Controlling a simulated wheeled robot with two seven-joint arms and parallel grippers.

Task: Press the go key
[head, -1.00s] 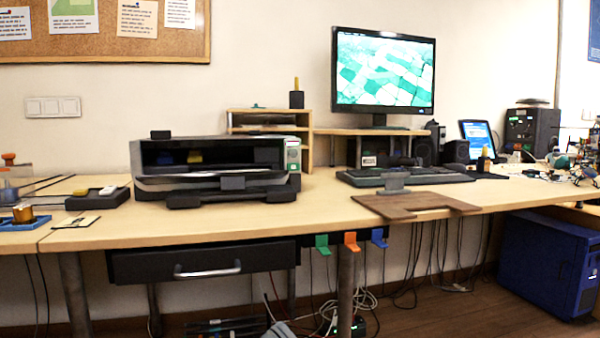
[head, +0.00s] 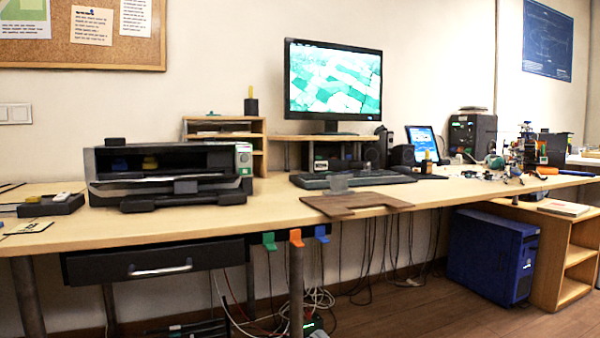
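No key marked "go" can be made out at this distance. A black printer-like machine (head: 160,172) stands on the left half of the desk. A light panel (head: 243,158) with a small green patch and tiny controls is at its right end. A dark keyboard (head: 352,180) lies in front of the monitor (head: 333,82); its single keys are too small to read. A tablet-like screen (head: 421,142) stands lit further right. Neither of my grippers is in view.
The long wooden desk (head: 250,210) spans the view, with a drawer (head: 150,262) beneath. A brown board (head: 355,199) lies at its front edge. Small parts clutter the right end. A blue computer case (head: 490,258) and wooden shelf (head: 575,255) stand on the floor; cables hang below.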

